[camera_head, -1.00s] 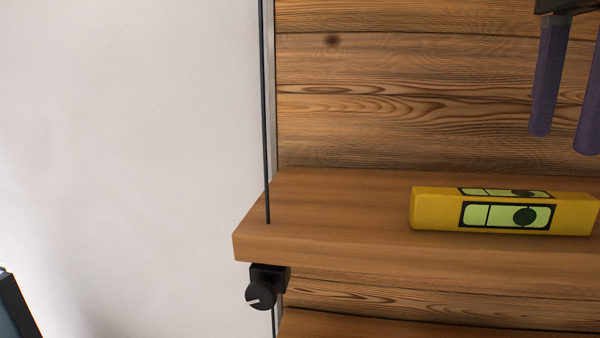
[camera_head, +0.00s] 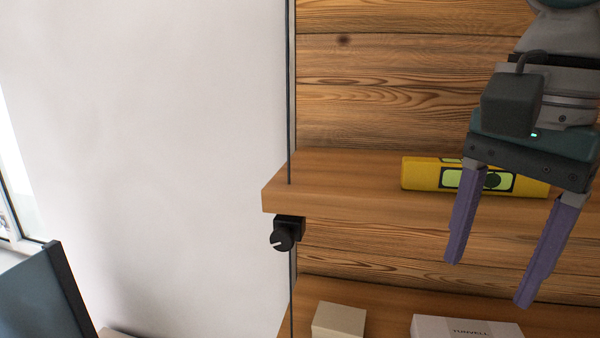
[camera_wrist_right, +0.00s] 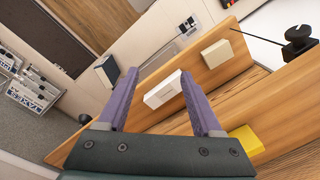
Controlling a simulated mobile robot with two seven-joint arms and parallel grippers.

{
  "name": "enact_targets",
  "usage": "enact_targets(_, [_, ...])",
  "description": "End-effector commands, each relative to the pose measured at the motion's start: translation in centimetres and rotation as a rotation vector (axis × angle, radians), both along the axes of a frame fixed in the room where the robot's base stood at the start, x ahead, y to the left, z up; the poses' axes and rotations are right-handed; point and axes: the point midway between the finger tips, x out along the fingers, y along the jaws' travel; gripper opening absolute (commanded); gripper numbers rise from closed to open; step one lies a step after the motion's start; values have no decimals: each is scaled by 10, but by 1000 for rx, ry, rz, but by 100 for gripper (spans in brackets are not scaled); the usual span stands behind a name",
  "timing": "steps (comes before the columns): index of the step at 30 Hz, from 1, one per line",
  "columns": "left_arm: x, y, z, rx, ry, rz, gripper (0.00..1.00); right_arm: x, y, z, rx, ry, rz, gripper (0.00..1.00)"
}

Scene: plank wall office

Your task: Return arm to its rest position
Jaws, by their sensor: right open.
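My right gripper (camera_head: 493,238) shows at the right of the head view, its two purple fingers apart and pointing down. Nothing is between the fingers. It hangs in front of the upper shelf (camera_head: 330,192) and hides part of the yellow spirit level (camera_head: 421,174) lying there. In the right wrist view the same gripper (camera_wrist_right: 165,98) is open and empty, with the level (camera_wrist_right: 247,140) at the lower right beside a finger. My left gripper is not in view.
A lower shelf (camera_head: 385,300) holds a small beige box (camera_head: 338,320) and a white box (camera_head: 465,328). A black clamp knob (camera_head: 283,237) sits under the upper shelf's left end. A dark panel (camera_head: 40,295) stands at the lower left. Space before the white wall looks clear.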

Motion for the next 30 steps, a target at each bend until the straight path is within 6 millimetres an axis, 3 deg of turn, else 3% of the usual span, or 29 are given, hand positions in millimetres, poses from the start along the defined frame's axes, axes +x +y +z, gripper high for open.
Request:
enact_targets(1, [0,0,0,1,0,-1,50,-10,14,-19,23,-2,105,67])
enact_targets(6, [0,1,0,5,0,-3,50,-45,56,-68,115,-95,487,67])
enact_targets(12, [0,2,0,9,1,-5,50,-90,75,-103,150,-255,799,67])
enact_targets(17, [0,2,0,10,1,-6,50,-128,55,-119,60,-337,956,67])
enact_targets(24, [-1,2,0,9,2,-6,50,-178,0,-128,-145,-294,1110,67])
enact_targets(30, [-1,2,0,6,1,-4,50,-192,-17,-128,-206,-258,1157,67])
